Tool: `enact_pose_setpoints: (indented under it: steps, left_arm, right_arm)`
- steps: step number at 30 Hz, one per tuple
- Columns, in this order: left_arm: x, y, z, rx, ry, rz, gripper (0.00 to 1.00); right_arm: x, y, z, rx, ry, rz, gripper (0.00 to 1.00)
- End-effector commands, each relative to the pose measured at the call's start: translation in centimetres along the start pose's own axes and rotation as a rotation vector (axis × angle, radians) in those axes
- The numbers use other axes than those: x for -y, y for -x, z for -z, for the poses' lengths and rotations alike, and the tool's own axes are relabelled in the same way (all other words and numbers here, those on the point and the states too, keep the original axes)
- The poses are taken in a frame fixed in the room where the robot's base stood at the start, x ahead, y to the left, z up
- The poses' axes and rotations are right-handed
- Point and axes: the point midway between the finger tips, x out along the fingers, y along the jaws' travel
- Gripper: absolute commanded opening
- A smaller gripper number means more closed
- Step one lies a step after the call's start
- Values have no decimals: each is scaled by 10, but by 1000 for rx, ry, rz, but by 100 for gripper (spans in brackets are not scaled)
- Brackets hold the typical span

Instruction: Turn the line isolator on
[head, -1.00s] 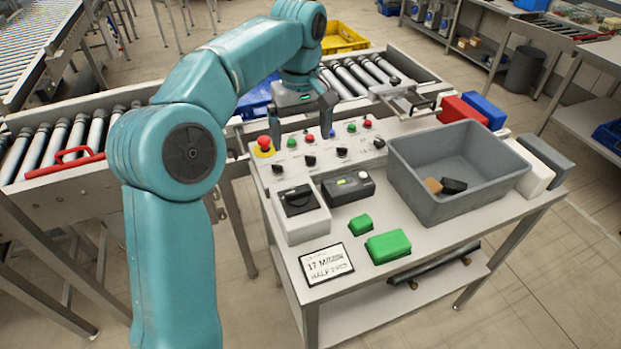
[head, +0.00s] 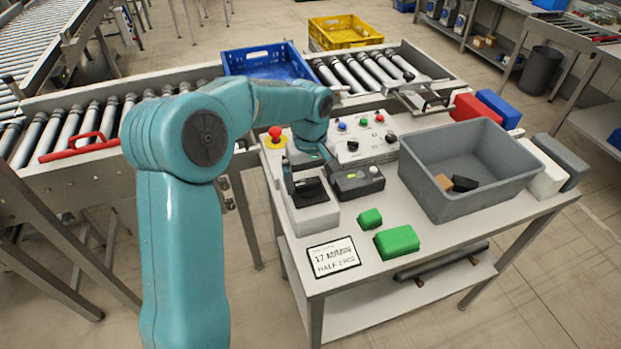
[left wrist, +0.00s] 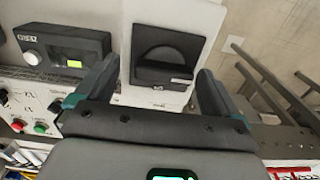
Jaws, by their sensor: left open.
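The line isolator (head: 316,217) is a pale box with a black rotary knob on its top, at the left of the control table. My left gripper (head: 306,178) is at the isolator, over its far part, and partly hides the knob. In the left wrist view the isolator's black knob (left wrist: 163,68) shows between the two fingers of my left gripper (left wrist: 156,80). Its handle bar lies across the picture. The fingers are open, one on each side of the knob, with gaps to it. I cannot tell how far above it they are. My right gripper is not in view.
A dark box with a small lit display (head: 357,182) stands close beside the isolator. Green blocks (head: 397,241), a label card (head: 332,257) and a grey bin (head: 440,208) are on the table.

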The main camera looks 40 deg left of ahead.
Motion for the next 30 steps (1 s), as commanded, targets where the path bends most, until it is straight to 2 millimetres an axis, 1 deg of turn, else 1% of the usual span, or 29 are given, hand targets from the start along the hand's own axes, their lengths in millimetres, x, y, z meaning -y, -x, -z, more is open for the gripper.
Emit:
enact_pose_setpoints:
  steps: [3, 9, 10, 11, 12, 14, 15, 30]
  left_arm:
    - [0, -4, 1, 0, 1, 0, 96]
    - [-1, -4, 1, 0, 1, 0, 96]
    - [-1, -4, 0, 0, 1, 0, 89]
    - [-1, -4, 0, 0, 1, 0, 79]
    - [-1, -4, 0, 0, 1, 0, 66]
    - [-1, -4, 0, 0, 1, -1, 47]
    - [-2, -4, 0, 0, 1, -2, 40]
    - [-1, -2, 1, -2, -18, -2, 40]
  right_arm:
    - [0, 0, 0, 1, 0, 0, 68]
    - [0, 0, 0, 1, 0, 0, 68]
    - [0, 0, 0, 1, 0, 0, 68]
    - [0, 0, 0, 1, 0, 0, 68]
    - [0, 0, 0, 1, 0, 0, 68]
    - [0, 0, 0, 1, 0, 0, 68]
    - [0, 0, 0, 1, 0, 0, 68]
    - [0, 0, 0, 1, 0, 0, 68]
